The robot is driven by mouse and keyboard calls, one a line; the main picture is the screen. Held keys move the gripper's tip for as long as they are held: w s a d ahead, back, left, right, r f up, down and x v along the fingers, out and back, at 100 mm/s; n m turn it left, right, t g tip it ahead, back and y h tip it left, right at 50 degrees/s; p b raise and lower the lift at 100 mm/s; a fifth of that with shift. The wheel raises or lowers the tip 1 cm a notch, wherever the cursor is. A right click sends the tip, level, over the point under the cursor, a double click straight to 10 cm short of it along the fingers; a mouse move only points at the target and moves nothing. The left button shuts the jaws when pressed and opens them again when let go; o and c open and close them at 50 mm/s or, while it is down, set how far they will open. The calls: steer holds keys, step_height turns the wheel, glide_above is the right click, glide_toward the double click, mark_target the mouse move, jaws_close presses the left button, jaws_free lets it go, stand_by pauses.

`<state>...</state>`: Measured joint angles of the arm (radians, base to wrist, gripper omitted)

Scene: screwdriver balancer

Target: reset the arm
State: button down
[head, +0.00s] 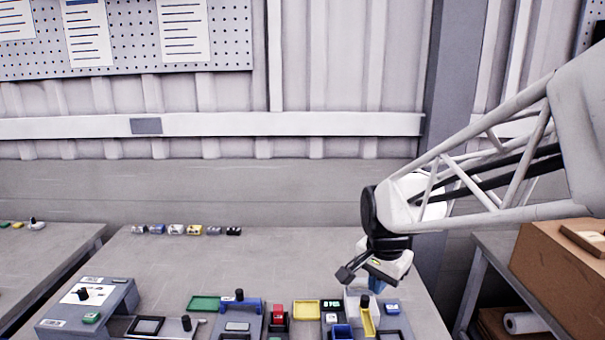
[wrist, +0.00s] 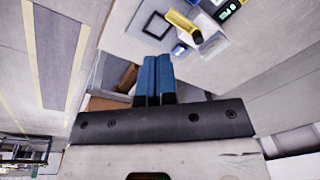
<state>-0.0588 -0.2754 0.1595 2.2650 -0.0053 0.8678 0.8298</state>
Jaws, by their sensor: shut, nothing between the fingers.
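My gripper (head: 376,284) hangs from my arm at the right of the head view, above the right part of the workbench (head: 290,262). Its blue fingers are together with nothing between them, and they also show in the wrist view (wrist: 155,75). In the head view the fingertips overlap the station with the yellow piece (head: 368,322). Whether they touch anything there cannot be told from this view. In the wrist view the yellow piece (wrist: 185,25) with a dark round end lies beyond the fingers, apart from them.
Along the bench front stand a grey station (head: 120,300), a green tray (head: 203,303), a blue fixture (head: 236,310) and a yellow tray (head: 306,311). Several small items (head: 187,230) line the back edge. A cardboard box (head: 560,265) stands right. The bench's middle is clear.

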steer(key=s+d+r+n, duration=0.1)
steer(key=s+n, duration=0.3)
steer(key=s, duration=0.5)
steer(key=s+d+r+n+t, duration=0.1)
steer(key=s+n, duration=0.3)
steer(key=s, duration=0.6)
steer(key=shift+s+d+r+n, duration=0.15)
steer(key=shift+d+r+n, duration=0.15)
steer(key=shift+d, duration=0.3)
